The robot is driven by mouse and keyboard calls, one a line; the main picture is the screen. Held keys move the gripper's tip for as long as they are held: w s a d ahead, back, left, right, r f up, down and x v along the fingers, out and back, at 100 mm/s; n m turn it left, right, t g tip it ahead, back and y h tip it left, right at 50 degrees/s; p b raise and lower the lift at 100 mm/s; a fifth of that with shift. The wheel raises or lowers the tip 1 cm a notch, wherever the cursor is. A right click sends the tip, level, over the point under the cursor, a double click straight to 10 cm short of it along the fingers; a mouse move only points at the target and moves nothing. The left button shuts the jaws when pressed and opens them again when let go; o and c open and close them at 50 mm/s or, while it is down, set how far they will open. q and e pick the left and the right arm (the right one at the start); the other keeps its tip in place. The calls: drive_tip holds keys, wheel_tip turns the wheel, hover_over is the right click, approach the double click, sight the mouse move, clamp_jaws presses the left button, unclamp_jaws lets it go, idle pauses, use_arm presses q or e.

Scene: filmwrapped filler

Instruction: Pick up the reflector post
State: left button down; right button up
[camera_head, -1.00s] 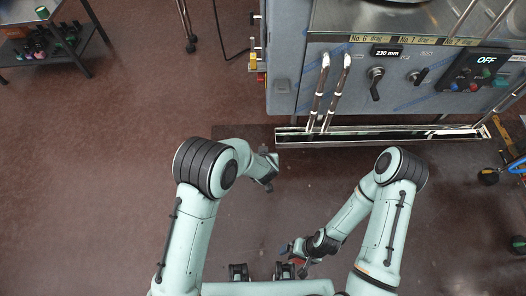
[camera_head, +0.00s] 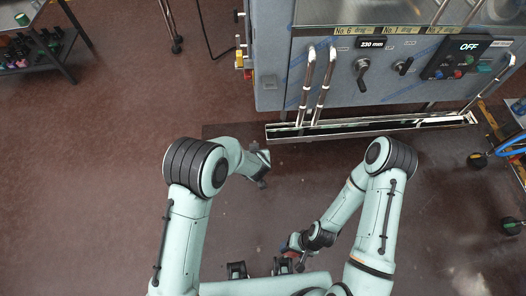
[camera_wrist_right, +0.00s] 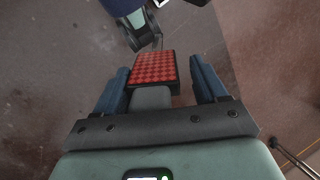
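The reflector post shows in the right wrist view as a red checkered reflector (camera_wrist_right: 155,67) on a grey stem, between the two blue fingers of my right gripper (camera_wrist_right: 160,78).
A grey machine (camera_head: 385,75) with handles, knobs and an OFF display stands ahead, with a metal ledge (camera_head: 370,127) along its foot. A dark shelf table (camera_head: 50,42) is at the upper left. Brown floor is clear at left.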

drive_tip(key=shift+c, duration=1.2)
drive_tip(key=w+a+r+n+g, duration=0.2)
drive_tip(key=a+r+n, duration=0.35)
drive_tip(key=n, duration=0.35)
drive_tip(key=w+d+r+n+h, duration=0.1)
drive_tip(key=d+r+n+h, duration=0.3)
drive_tip(key=n+h, duration=0.3)
drive_tip(key=shift+d+r+n+g, duration=0.3)
drive_tip(key=shift+r+n, duration=0.5)
drive_tip(key=shift+n, duration=0.3)
drive_tip(key=x, duration=1.2)
